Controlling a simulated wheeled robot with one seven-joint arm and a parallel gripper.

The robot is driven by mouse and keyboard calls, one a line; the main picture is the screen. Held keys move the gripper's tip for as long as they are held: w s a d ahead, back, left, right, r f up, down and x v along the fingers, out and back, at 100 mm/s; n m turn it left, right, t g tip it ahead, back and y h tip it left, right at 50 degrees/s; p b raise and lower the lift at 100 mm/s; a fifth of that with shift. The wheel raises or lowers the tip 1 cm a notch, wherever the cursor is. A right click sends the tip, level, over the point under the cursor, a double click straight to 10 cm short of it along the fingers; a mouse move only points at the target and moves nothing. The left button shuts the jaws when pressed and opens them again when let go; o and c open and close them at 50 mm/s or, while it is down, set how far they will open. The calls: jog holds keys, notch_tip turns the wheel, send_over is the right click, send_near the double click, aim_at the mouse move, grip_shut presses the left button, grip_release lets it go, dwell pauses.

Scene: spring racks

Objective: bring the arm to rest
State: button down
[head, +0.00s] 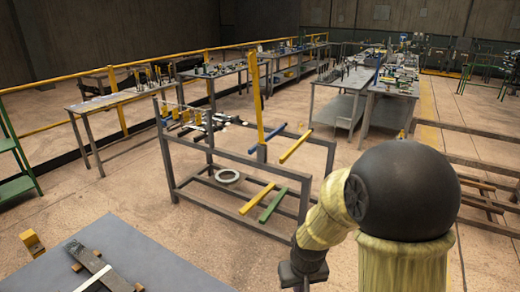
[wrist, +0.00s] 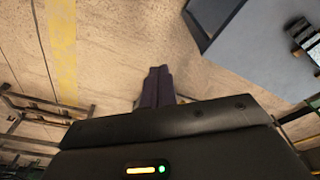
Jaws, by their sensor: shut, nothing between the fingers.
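My gripper (wrist: 158,72) shows in the wrist view, with its two dark fingers together and nothing between them. The fingers are over bare floor, apart from any object. In the head view my arm (head: 405,190) stands at the lower right, with a large dark ball joint and yellowish links. Its dark lower end goes down out of the picture, and the fingertips do not show there.
A grey tabletop (head: 160,262) with a dark bar (head: 98,268) lies at the lower left; a grey tabletop (wrist: 245,45) also shows in the wrist view. A metal rack (head: 240,160) with yellow and green bars stands ahead. Workbenches (head: 120,100) stand farther back.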

jog(key=s+d+r+m, duration=0.1)
jog(key=s+d+r, duration=0.4)
jog(key=s, duration=0.3)
jog(key=shift+d+r+m+t, duration=0.15)
jog(key=shift+m+t, duration=0.25)
